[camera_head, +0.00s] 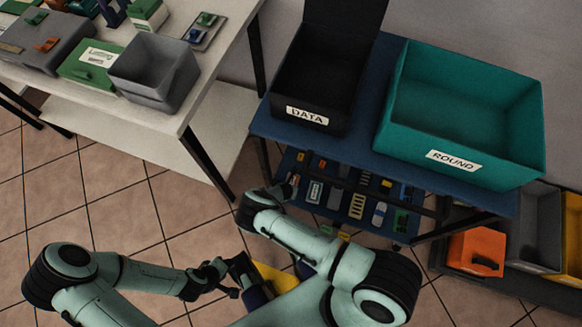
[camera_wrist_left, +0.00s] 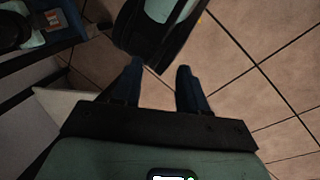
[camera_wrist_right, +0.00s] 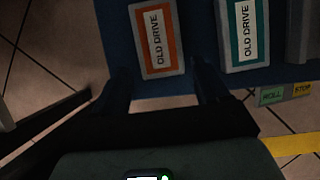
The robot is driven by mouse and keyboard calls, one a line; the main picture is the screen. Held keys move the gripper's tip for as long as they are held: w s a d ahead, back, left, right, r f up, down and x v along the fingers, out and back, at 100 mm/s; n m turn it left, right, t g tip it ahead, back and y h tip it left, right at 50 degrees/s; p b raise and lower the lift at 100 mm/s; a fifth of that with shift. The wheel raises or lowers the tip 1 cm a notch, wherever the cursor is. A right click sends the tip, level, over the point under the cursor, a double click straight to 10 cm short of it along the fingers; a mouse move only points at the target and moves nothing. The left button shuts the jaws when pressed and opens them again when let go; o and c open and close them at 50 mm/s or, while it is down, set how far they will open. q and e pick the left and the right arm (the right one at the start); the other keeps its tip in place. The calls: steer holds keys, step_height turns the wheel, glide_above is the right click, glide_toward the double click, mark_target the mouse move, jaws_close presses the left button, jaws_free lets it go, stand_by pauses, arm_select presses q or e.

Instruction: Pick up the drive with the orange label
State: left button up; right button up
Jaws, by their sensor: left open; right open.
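The drive with the orange label (camera_wrist_right: 155,40) lies on the blue lower shelf in the right wrist view, its label reading OLD DRIVE. A similar drive with a teal label (camera_wrist_right: 242,32) lies to its right; it also shows in the head view (camera_head: 315,191). My right gripper (camera_wrist_right: 164,84) is open, its fingers pointing toward the orange-label drive and spaced to either side of its near end. No grip on it shows. In the head view my right gripper (camera_head: 290,187) covers that part of the shelf. My left gripper (camera_wrist_left: 158,82) is open and empty above the floor.
The blue table's top carries a black DATA box (camera_head: 308,113) and a teal ROUND bin (camera_head: 480,165), above the crowded lower shelf. Table legs stand close by. ROLL (camera_wrist_right: 272,96) and STOP (camera_wrist_right: 302,89) tags lie near the shelf edge. A white table (camera_head: 215,60) stands left.

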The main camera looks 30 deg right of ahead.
steer(key=b+x, duration=0.1)
steer(key=x, duration=0.2)
steer(key=shift+d+f, duration=0.1)
steer(key=shift+f, duration=0.1)
arm_select(q)
steer(key=shift+w+a+f+t, duration=0.2)
steer(key=shift+w+a+f, duration=0.15)
steer(key=shift+w+f, duration=0.25)
steer(key=shift+w+a+f+t, duration=0.2)
steer(key=shift+w+a+f, duration=0.15)
steer(key=shift+w, duration=0.3)
steer(key=shift+d, duration=0.1)
arm_select(e)
steer(key=shift+c, duration=0.3)
steer(key=c, duration=0.8)
arm_select(q)
steer(key=shift+s, duration=0.1)
arm_select(e)
steer(key=shift+r, duration=0.15)
